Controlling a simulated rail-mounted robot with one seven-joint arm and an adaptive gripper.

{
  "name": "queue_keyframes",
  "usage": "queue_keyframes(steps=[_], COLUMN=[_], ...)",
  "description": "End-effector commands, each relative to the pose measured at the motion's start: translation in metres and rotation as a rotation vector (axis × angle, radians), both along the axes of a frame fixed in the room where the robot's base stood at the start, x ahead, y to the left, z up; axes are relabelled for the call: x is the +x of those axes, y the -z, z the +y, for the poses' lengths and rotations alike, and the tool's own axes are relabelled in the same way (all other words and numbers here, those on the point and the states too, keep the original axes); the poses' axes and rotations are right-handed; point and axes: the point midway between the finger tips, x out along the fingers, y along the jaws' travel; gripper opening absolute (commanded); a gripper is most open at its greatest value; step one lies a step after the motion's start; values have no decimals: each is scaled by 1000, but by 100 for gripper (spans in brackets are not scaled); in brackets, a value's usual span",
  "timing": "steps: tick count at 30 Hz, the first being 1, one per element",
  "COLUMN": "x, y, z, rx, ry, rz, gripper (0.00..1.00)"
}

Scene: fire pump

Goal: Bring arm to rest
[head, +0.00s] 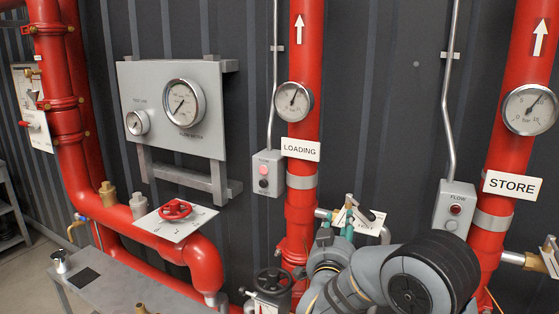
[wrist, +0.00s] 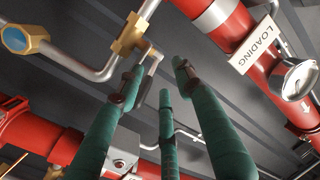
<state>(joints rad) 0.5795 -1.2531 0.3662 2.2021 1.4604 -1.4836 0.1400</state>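My gripper (wrist: 160,85) shows in the wrist view as three green fingers with dark bands, spread apart with nothing held between them. A brass valve fitting (wrist: 130,36) with a bent metal lever lies just beyond the left fingertip; I cannot tell whether they touch. In the head view my gripper (head: 328,236) is small and teal, in front of the lower LOADING pipe (head: 302,205). My grey arm (head: 375,275) reaches in from the bottom right and hides part of the gripper and the pipework behind it.
The red STORE pipe (head: 497,160) stands right of my arm. A FLOW button box (head: 453,210) hangs between the pipes. A red handwheel (head: 175,209), a gauge panel (head: 175,107) and a grey bench (head: 110,285) are left. A black handwheel (head: 272,282) sits low beside my gripper.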

Motion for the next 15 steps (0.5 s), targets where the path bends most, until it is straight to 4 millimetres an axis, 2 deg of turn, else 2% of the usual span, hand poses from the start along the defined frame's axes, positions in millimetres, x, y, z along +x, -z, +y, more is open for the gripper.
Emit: queue_keyframes(steps=[9,15], x=[-66,-62], y=[4,33], z=[18,25], rx=[5,70], ry=[-3,-26], rz=[-1,106], gripper=[36,36])
